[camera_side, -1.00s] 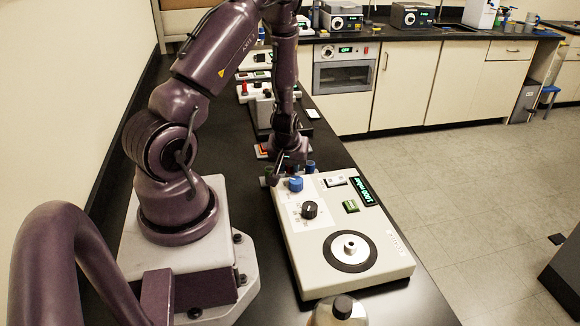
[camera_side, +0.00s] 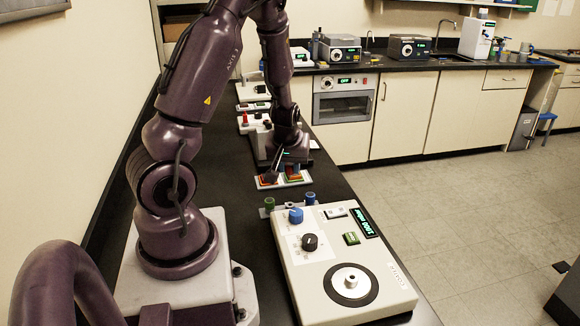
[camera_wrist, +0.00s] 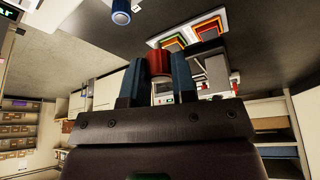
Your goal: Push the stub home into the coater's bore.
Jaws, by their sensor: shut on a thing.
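The coater is a pale box (camera_side: 318,262) at the front right in the side view. Its bore (camera_side: 351,282) is in a pale hub on a round black plate on top. My gripper (camera_wrist: 158,76) is shut on a red stub (camera_wrist: 158,62), its blue fingers either side of it in the wrist view. In the side view my gripper (camera_side: 280,172) is behind the coater, and the held stub is hard to make out. A green stub (camera_side: 269,203) and a blue stub (camera_side: 310,198) stand at the coater's back edge. The blue one also shows in the wrist view (camera_wrist: 121,12).
The coater's top carries a blue knob (camera_side: 296,215), a black knob (camera_side: 310,242), a green switch (camera_side: 351,238) and a lit display (camera_side: 366,223). A pale tray with coloured squares (camera_side: 292,177) lies behind, by my gripper. More instruments stand farther back along the black bench.

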